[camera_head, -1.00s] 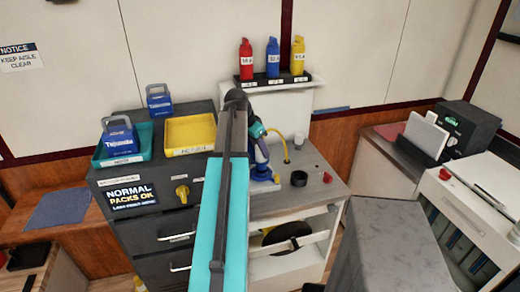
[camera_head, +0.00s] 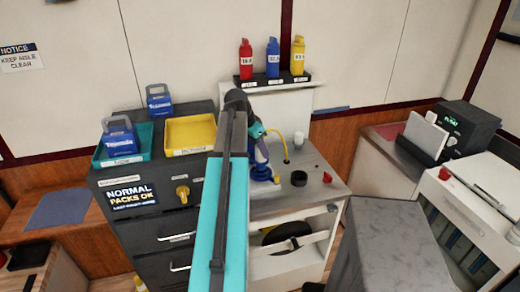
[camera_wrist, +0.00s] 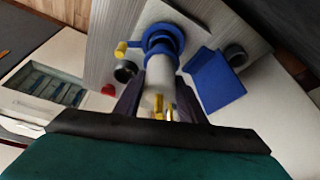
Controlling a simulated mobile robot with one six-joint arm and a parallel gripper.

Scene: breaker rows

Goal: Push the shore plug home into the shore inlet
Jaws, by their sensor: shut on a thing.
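The shore plug (camera_wrist: 161,76) shows in the wrist view as a pale barrel with yellow parts at its near end. My gripper (camera_wrist: 160,92) is shut on it, one dark finger on each side. The shore inlet (camera_wrist: 163,40) is a blue round socket straight ahead of the plug. The plug's far end meets the blue ring, and how deep it sits cannot be told. In the head view my gripper (camera_head: 258,152) is over the grey bench, partly hidden by my arm, with the blue inlet (camera_head: 262,173) just below it.
A black ring (camera_head: 299,178), a red knob (camera_head: 327,177) and a white cup-like piece (camera_head: 299,139) are on the bench right of the inlet. A yellow cable (camera_head: 285,150) rises behind. A blue plate (camera_wrist: 215,80) lies beside the inlet. Trays (camera_head: 190,150) stand left.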

